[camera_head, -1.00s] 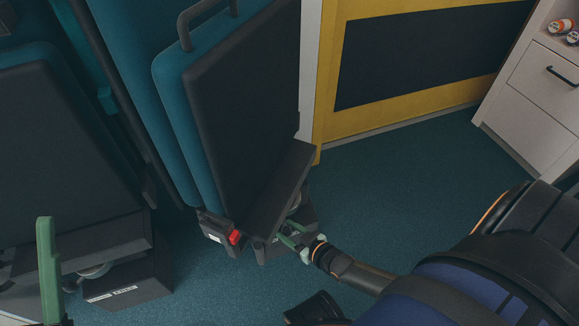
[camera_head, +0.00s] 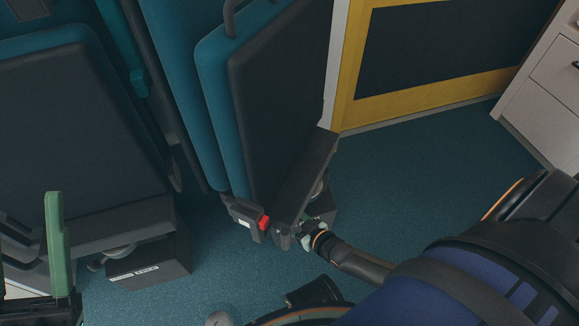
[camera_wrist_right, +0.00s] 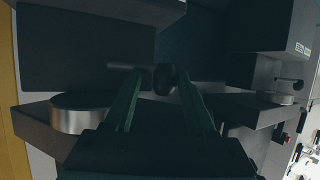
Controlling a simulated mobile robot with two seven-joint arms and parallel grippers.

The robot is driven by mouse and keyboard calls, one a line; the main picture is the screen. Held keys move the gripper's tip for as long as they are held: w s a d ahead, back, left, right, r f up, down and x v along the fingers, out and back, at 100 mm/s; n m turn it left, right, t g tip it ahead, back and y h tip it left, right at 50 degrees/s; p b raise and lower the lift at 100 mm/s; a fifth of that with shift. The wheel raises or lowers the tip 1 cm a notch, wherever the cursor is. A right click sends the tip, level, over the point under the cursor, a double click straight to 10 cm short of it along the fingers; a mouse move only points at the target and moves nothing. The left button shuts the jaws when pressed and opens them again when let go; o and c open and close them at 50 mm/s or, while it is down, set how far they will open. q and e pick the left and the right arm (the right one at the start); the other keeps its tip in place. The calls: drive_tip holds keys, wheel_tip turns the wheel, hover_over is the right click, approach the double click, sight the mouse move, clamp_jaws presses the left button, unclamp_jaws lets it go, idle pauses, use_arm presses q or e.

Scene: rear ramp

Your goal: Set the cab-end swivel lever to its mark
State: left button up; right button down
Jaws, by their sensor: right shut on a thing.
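The swivel lever shows in the right wrist view as a short dark bar with a round dark knob (camera_wrist_right: 164,79). My right gripper (camera_wrist_right: 160,88) has its two green fingers on either side of this knob and is shut on it. In the head view my right gripper (camera_head: 305,232) is at the lower front edge of the middle seat (camera_head: 282,100); the seat pan and the gripper hide the lever there. No mark can be made out.
A second seat (camera_head: 75,130) with a dark base box (camera_head: 150,265) stands at the left. A red buckle (camera_head: 264,222) sits beside the gripped area. A yellow-framed panel (camera_head: 440,85) and white drawers (camera_head: 545,110) stand behind. Blue floor (camera_head: 420,170) between them is clear.

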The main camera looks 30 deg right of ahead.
drive_tip(key=shift+w+d+r, duration=0.1)
drive_tip(key=shift+w+d, duration=0.15)
drive_tip(key=c, duration=0.5)
unclamp_jaws()
drive_tip(key=shift+s, duration=0.1)
drive_tip(key=p+v, duration=0.6)
drive_tip(key=v, duration=0.6)
drive_tip(key=shift+s, duration=0.2)
drive_tip(key=shift+c, duration=0.2)
